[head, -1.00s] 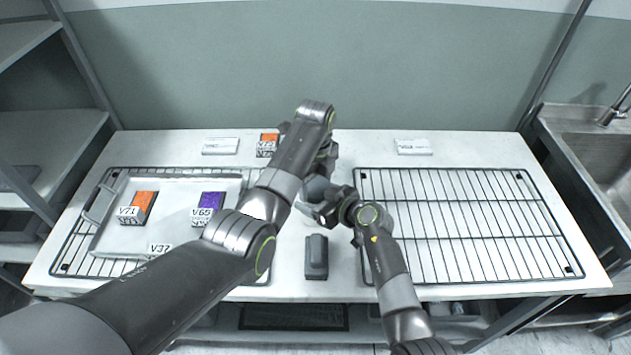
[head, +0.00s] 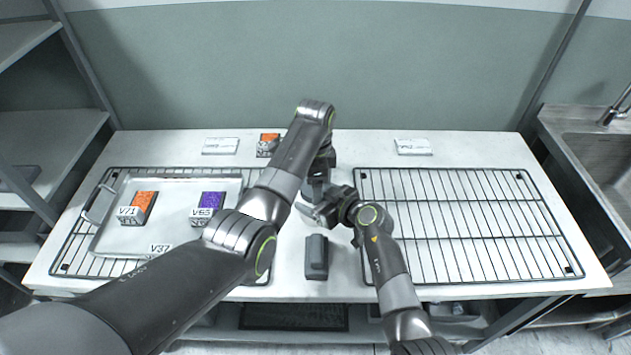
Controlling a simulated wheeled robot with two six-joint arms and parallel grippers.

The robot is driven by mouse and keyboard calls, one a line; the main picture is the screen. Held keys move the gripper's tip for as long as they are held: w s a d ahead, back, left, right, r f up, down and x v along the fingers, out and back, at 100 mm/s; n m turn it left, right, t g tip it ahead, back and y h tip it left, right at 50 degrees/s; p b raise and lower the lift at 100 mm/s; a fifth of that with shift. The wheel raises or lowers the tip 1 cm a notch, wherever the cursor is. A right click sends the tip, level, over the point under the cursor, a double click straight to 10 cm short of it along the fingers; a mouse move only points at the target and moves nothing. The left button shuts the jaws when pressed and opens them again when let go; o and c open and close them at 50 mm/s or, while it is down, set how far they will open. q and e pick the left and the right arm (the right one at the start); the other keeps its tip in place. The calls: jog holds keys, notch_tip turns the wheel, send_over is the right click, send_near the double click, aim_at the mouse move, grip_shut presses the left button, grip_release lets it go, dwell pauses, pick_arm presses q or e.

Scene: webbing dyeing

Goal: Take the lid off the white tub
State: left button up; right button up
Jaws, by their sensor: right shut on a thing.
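The white tub is almost wholly hidden behind my arms in the middle of the table. Only a pale sliver, which looks like part of it, shows at the jaws of my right gripper (head: 318,211). This gripper is shut on it, coming in from the lower right. My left gripper (head: 317,186) points down just behind the right one, near the same spot. My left arm and wrist cover its fingers, so I cannot see whether they hold anything. I cannot make out the lid or whether it is on the tub.
A metal tray (head: 113,240) on the left wire rack (head: 73,245) holds orange and purple labelled blocks (head: 145,200). Another orange block (head: 268,141) stands behind. A dark grey block (head: 316,258) sits in front of my grippers. The right wire rack (head: 460,210) is empty.

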pick_arm(q)
jog(key=o, duration=0.4)
jog(key=shift+c, duration=0.2)
jog(key=shift+s, duration=0.1)
jog(key=shift+d, duration=0.1)
notch_tip(320, 180, up, 3)
jog(key=shift+r, duration=0.8)
jog(key=shift+c, duration=0.4)
jog(key=m, duration=0.1)
jog(key=r+m, duration=0.1)
jog(key=m, duration=0.1)
jog(key=r+m, duration=0.1)
jog(key=m, duration=0.3)
jog(key=r+m, duration=0.1)
jog(key=m, duration=0.1)
jog(key=shift+r+m, duration=0.1)
jog(key=shift+m, duration=0.3)
jog(key=shift+f, duration=3.9)
